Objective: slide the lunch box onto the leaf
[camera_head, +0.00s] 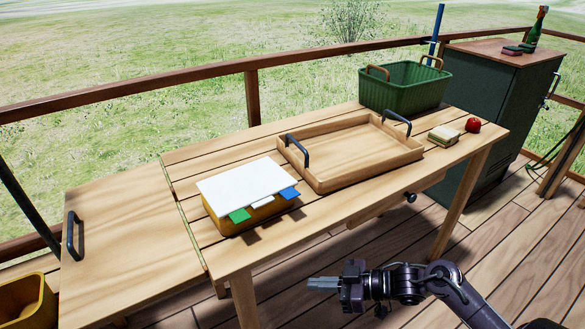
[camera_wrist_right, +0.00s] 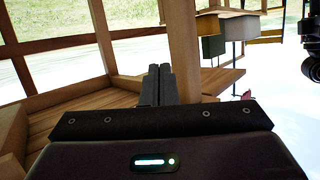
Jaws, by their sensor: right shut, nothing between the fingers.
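The lunch box (camera_head: 248,200) is yellow with a white lid and green, white and blue tabs along its front edge. It sits upright on the main tabletop (camera_head: 330,212), left of the wooden tray. The leaf (camera_head: 130,240) is a bare wooden panel joining the tabletop's left end, with a dark handle near its far left edge. My right gripper (camera_head: 322,283) is shut and empty, in front of the table and apart from the lunch box. Its shut fingers also show in the right wrist view (camera_wrist_right: 155,85). My left gripper is out of view.
The wooden tray (camera_head: 350,177) with dark handles is right of the lunch box. A green basket (camera_head: 405,90), sandwich (camera_head: 443,135) and red apple (camera_head: 473,125) stand farther right. A yellow bin (camera_head: 25,302) is at lower left. The leaf's surface is clear.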

